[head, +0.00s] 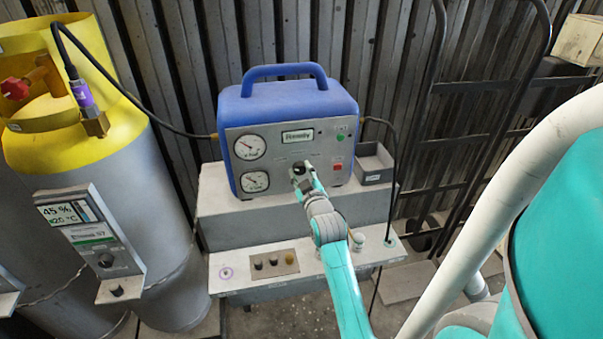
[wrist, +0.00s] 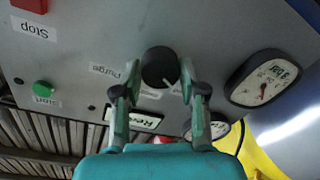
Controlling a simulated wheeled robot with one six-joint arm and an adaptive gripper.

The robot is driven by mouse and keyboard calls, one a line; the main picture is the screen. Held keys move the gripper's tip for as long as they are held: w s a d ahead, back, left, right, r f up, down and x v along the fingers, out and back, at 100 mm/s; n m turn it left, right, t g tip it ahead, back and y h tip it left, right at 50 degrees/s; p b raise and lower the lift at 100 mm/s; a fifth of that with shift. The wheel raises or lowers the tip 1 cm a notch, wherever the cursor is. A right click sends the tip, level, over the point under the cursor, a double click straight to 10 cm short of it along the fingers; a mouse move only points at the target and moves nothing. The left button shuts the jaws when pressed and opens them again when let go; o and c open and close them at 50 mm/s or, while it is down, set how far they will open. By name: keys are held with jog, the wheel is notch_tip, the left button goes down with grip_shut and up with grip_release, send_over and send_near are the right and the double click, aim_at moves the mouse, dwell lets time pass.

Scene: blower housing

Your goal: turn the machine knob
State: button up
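The machine is a blue box with a grey front panel (head: 290,141) standing on a grey stepped bench. Its black round knob (wrist: 160,67) shows in the wrist view, upside down, with a "Purge" label beside it and a white pointer mark toward the lower right. My gripper (wrist: 159,70) has one finger on each side of the knob. The fingers are apart, with narrow gaps to the knob's sides; contact cannot be made out. In the head view my gripper (head: 302,174) is at the panel's lower middle and mostly hides the knob.
Two gauges (head: 250,147) sit at the panel's left; a red stop button (head: 338,167) is at its right. A small grey tray (head: 374,164) stands beside the machine. Smaller knobs (head: 273,262) are on the lower bench. A yellow-topped cylinder (head: 120,190) stands left.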

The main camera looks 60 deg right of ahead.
jog(key=c, duration=0.4)
jog(key=m, duration=0.5)
jog(key=shift+f+m, duration=0.1)
jog(key=shift+m, duration=0.3)
jog(key=m, duration=0.6)
jog(key=shift+h, duration=0.3)
jog(key=shift+m, duration=0.3)
jog(key=o, duration=1.2)
jog(key=shift+c, duration=0.2)
